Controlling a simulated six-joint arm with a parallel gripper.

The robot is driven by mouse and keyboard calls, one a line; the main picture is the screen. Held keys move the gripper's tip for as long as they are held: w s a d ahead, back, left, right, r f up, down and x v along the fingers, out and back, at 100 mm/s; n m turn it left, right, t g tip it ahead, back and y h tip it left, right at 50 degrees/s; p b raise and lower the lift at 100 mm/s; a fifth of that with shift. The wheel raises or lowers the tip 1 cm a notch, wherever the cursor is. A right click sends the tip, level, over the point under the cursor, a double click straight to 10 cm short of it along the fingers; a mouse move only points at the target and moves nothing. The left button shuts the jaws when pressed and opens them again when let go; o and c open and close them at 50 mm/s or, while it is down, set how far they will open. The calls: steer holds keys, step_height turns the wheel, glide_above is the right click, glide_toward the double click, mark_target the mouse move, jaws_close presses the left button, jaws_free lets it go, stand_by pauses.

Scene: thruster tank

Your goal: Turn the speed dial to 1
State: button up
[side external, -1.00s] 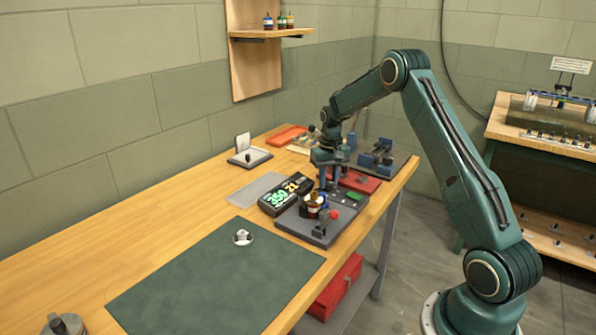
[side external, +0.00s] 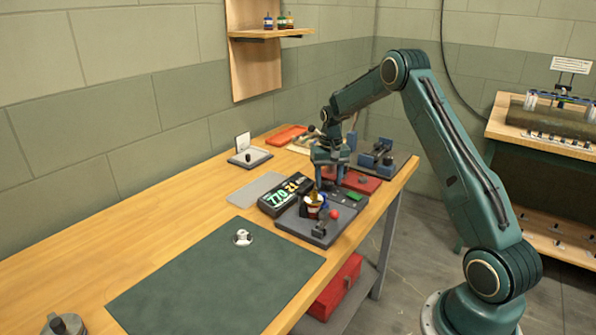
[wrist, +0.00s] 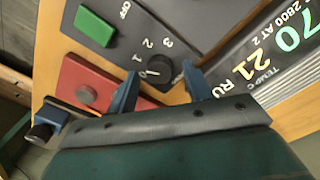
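The speed dial (wrist: 159,70) is a round black knob on a dark grey panel (wrist: 192,32), with numerals around it. A white mark on the knob points left in the wrist view, towards the 0 or just beside it. My gripper (wrist: 160,69) is open, with one blue finger on each side of the dial and a visible gap to each. In the side external view my gripper (side external: 329,182) is low over the back part of the control unit (side external: 290,222), and the dial is hard to make out there.
A green button (wrist: 96,26) sits near OFF. A red box with a round knob (wrist: 88,92) lies close to the left finger. A red ball-topped part (side external: 334,214) and small bottle stand on the unit's front.

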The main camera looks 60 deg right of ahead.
mark_target(328, 183)
steer(key=shift+r, duration=0.1)
step_height(328, 183, up, 14)
stand_by(0.9)
steer(key=s+a+r+n+t, duration=0.1)
steer(key=s+a+r+n, duration=0.1)
steer(key=s+a+r, duration=0.55)
steer(key=s+a+r+n+t, duration=0.2)
steer(key=s+a+r, duration=0.15)
steer(key=a, duration=0.75)
steer(key=s+a+f+n+t, duration=0.1)
steer(key=s+a+n, duration=0.1)
steer(key=s+a, duration=0.3)
steer(key=s+a+f+n+t, duration=0.1)
steer(key=s+a, duration=0.4)
steer(key=s, duration=0.7)
steer(key=shift+s+a+f+n+t, duration=0.3)
steer(key=shift+s+f+n, duration=0.1)
steer(key=shift+f, duration=0.25)
